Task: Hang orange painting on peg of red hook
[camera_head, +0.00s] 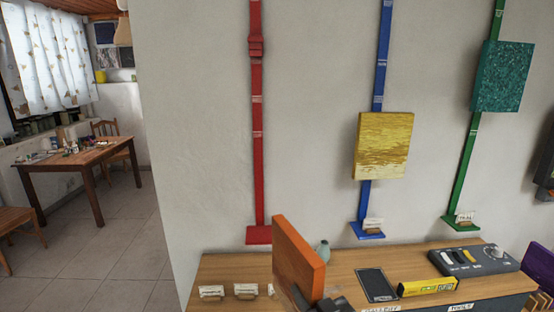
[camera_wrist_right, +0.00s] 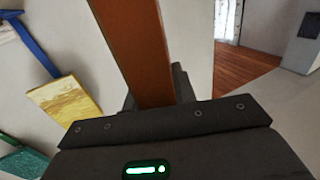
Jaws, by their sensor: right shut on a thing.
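The orange painting (camera_head: 298,258) is a thick panel seen at a slant in the head view, in front of the wooden counter. My right gripper (camera_head: 328,303) is shut on it near its lower edge. In the right wrist view the painting (camera_wrist_right: 138,45) shows as an orange-brown edge between the dark fingers. The red hook (camera_head: 256,46) is a small block high on a red vertical strip (camera_head: 258,160) on the wall. The painting is below it and apart from it. The peg's tip is too small to make out. My left gripper is not in view.
A yellow painting (camera_head: 383,146) hangs on a blue strip and a teal painting (camera_head: 502,76) on a green strip, to the right. The counter (camera_head: 225,270) holds small cards, a vase (camera_head: 323,250), a dark tablet (camera_head: 376,284) and a yellow level (camera_head: 428,286). The wall around the red strip is bare.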

